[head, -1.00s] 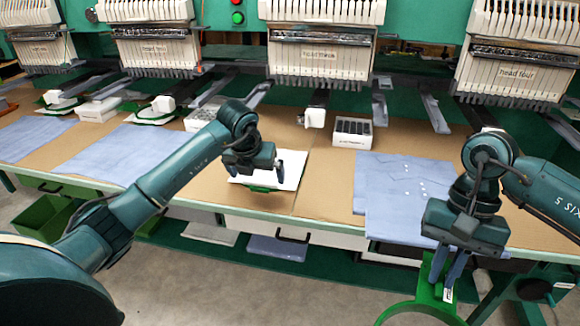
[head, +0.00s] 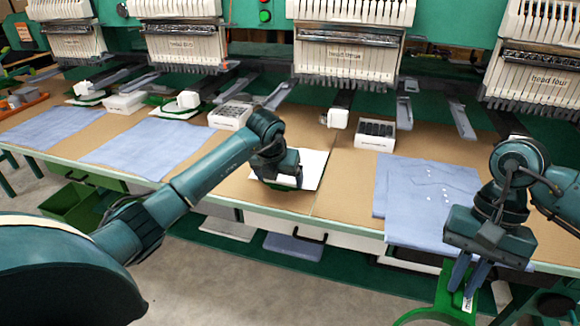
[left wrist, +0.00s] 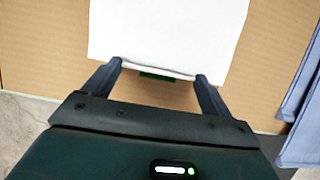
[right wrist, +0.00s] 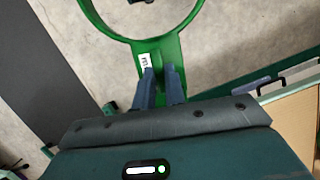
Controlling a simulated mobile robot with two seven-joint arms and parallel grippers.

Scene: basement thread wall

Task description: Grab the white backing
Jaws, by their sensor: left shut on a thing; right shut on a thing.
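The white backing (head: 312,168) is a flat pale sheet on the tan table, below head three; it also shows in the left wrist view (left wrist: 168,30). My left gripper (head: 280,182) is at its near edge, with one finger at each side of a stretch of that edge, shut on the backing. A small green piece (left wrist: 157,76) shows under the edge between the fingers. In the head view the gripper hides part of the sheet. My right gripper (right wrist: 163,85) is shut on the handle of a green hoop (right wrist: 178,52) with a small white label, held in front of the table.
Blue cloth panels lie to the right (head: 425,195) and left (head: 150,150) on the table (head: 335,190). A white box with dark compartments (head: 375,135) stands behind. Embroidery heads (head: 345,55) overhang the back. A green bin (head: 75,205) is below at left.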

